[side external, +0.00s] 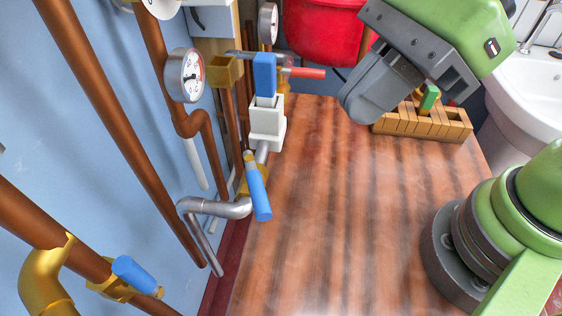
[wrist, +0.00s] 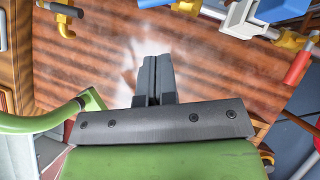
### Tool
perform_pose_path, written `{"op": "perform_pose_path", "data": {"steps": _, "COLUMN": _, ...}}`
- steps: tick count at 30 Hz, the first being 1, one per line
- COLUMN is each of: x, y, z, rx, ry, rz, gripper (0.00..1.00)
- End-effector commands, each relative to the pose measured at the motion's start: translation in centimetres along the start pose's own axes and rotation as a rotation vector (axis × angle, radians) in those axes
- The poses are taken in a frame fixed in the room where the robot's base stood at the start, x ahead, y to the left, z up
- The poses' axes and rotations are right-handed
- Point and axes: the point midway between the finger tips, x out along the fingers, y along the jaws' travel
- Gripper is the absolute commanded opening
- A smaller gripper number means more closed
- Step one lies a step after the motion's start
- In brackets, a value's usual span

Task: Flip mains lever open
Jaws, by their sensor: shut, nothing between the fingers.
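Several valve levers show, and I cannot tell which is the mains lever. In the side view, one blue lever (side external: 264,75) stands upright above a white fitting (side external: 267,122). A second blue lever (side external: 258,190) hangs down on a yellow valve body by a grey pipe elbow. A third blue lever (side external: 133,274) sits on a copper pipe at lower left. A red lever (side external: 304,72) points right behind the upright blue one. My gripper (side external: 362,103) is shut and empty above the wooden top, right of the levers and apart from them. Its closed fingers also show in the wrist view (wrist: 155,72).
Copper pipes (side external: 110,130) and a pressure gauge (side external: 185,75) line the blue wall at left. A slotted wooden block (side external: 420,125) with a green-handled item is near my gripper. A red tub (side external: 320,30) and white sink (side external: 525,90) stand behind. The wooden top (side external: 320,220) is mostly clear.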

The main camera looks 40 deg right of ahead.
Motion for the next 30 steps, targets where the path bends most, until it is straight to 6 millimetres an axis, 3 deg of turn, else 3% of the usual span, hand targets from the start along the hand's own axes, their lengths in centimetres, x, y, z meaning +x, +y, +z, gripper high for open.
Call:
{"op": "perform_pose_path", "data": {"steps": 4, "x": 2.3, "y": 0.1, "z": -0.2, "rx": 0.002, "ry": 0.009, "rz": 0.003, "gripper": 0.0}}
{"op": "perform_pose_path", "data": {"steps": 20, "x": 7.2, "y": 0.0, "z": -0.1, "rx": 0.003, "ry": 0.004, "rz": -0.001, "gripper": 0.0}}
{"op": "perform_pose_path", "data": {"steps": 30, "x": 10.4, "y": -0.1, "z": 1.2, "rx": 0.001, "ry": 0.002, "rz": -0.002, "gripper": 0.0}}
